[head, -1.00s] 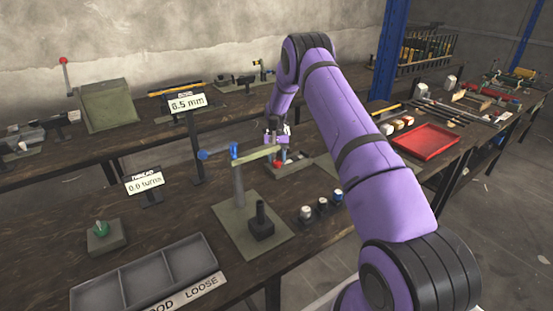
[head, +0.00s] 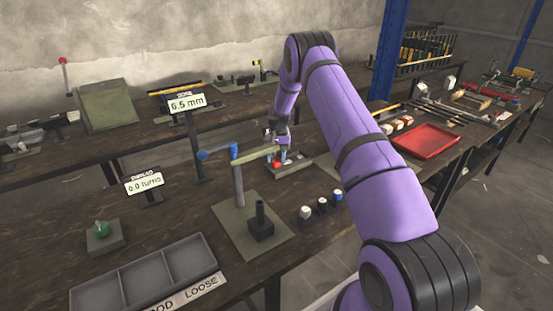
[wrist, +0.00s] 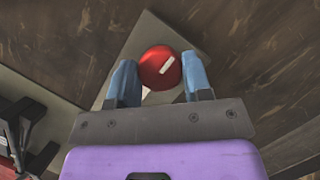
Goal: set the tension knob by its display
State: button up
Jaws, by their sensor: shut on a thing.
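A red round knob (wrist: 158,68) with a white mark sits on a pale plate in the wrist view. It shows small and partly covered in the head view (head: 276,163). My gripper (wrist: 160,82) has its blue fingers on either side of the red knob and is shut on it. In the head view my gripper (head: 277,150) is low over the bench behind the post. One display (head: 187,103) reads about 6.5 mm. Another display (head: 144,184) reads 0.0 turns. Their small top labels are hard to read. A green knob (head: 101,229) sits on a block near the turns display.
A grey divided tray (head: 150,277) is at the front, a red tray (head: 425,141) at the right.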

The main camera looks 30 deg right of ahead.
jog(key=o, duration=0.9)
jog(key=v, duration=1.1)
jog(key=s+a+r+n+t+h, duration=0.1)
jog(key=s+a+r, duration=0.4)
jog(key=r, duration=0.5)
jog(key=s+a+r+n+t, duration=0.1)
jog(key=s+a+r+n, duration=0.1)
jog(key=s+a+r, duration=0.5)
jog(key=s+a+r+n+t+h, duration=0.15)
jog(key=s+r, duration=0.35)
jog(key=r, duration=0.7)
jog(key=s+a+r+n+t, duration=0.1)
jog(key=s+a+r, duration=0.15)
jog(key=s, duration=0.45)
jog(key=s+a+r+n+t, duration=0.1)
jog(key=s+a+r, duration=0.15)
jog(key=s, duration=0.55)
jog(key=s+a+f+n+t, duration=0.1)
jog(key=s, duration=0.7)
jog(key=s+a+f+n+t, duration=0.1)
jog(key=s+f+t, duration=0.1)
jog(key=s, duration=0.6)
jog(key=shift+a, duration=0.4)
